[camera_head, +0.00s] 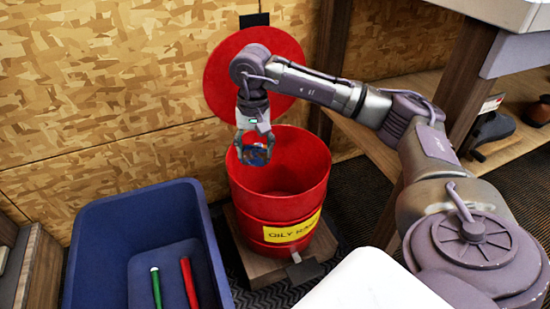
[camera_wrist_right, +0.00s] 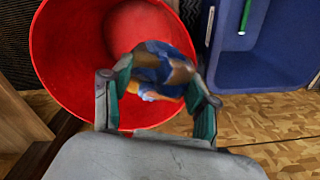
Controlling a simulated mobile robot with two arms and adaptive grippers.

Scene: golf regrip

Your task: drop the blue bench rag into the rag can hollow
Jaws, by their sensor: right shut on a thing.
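The blue bench rag (camera_head: 254,154) is crumpled and hangs in my right gripper (camera_head: 256,143), over the mouth of the red rag can. The can (camera_head: 279,216) is a red drum with a yellow label, its round lid raised behind it and its hollow open. In the right wrist view the rag (camera_wrist_right: 165,62) is a blue bundle with brown and orange patches, between the two fingers of my right gripper (camera_wrist_right: 158,88). The can's red inside (camera_wrist_right: 75,55) shows behind it. The rag's lower end is partly hidden by the gripper. My left gripper is not in view.
A blue bin (camera_head: 140,225) stands left of the can with a green grip (camera_head: 156,287) and a red grip (camera_head: 189,283) in it. A white surface (camera_head: 370,285) is at the front. A wooden shelf (camera_head: 425,88) stands at right. A wood-chip wall (camera_head: 100,90) is behind.

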